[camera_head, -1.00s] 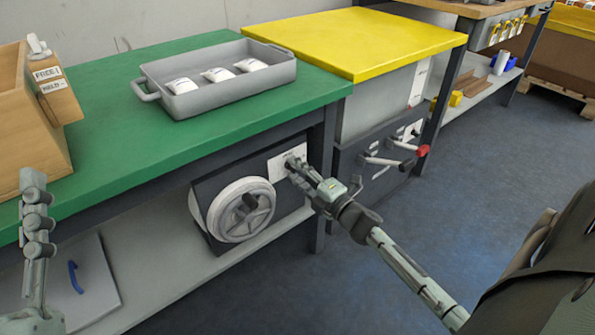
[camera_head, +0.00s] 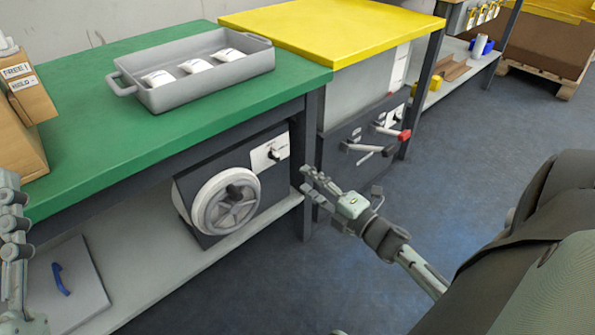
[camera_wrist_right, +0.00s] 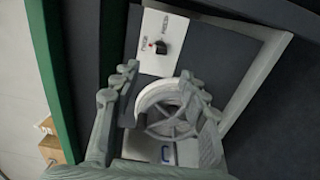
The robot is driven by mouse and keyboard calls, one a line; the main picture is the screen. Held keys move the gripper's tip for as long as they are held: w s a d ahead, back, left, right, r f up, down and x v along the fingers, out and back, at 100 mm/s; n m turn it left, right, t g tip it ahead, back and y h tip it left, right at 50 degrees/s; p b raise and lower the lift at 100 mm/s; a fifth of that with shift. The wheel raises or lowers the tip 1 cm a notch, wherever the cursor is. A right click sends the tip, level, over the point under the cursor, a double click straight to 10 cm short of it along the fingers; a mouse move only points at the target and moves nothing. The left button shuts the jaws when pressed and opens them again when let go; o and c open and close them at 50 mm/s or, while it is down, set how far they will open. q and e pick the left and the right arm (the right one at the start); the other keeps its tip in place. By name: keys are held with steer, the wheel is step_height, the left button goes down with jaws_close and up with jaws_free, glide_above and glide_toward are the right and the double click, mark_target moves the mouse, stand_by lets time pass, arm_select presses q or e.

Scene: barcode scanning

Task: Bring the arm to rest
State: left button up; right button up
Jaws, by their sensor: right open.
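My right gripper (camera_head: 308,187) is open and empty in the head view, in front of the bench leg, right of the handwheel and its box. In the right wrist view its two fingers (camera_wrist_right: 158,92) stand apart, with the handwheel (camera_wrist_right: 170,112) showing between and beyond them. A white label plate with a black knob (camera_wrist_right: 160,47) is above the wheel there. My left gripper (camera_head: 12,225) is at the left edge of the head view, partly cut off; its opening cannot be made out.
The handwheel (camera_head: 225,203) and knob plate (camera_head: 268,155) sit below. Levers (camera_head: 385,140) are under the yellow top (camera_head: 335,30). Floor (camera_head: 440,180) at right is clear.

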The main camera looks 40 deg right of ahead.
steer(key=shift+s, duration=0.5)
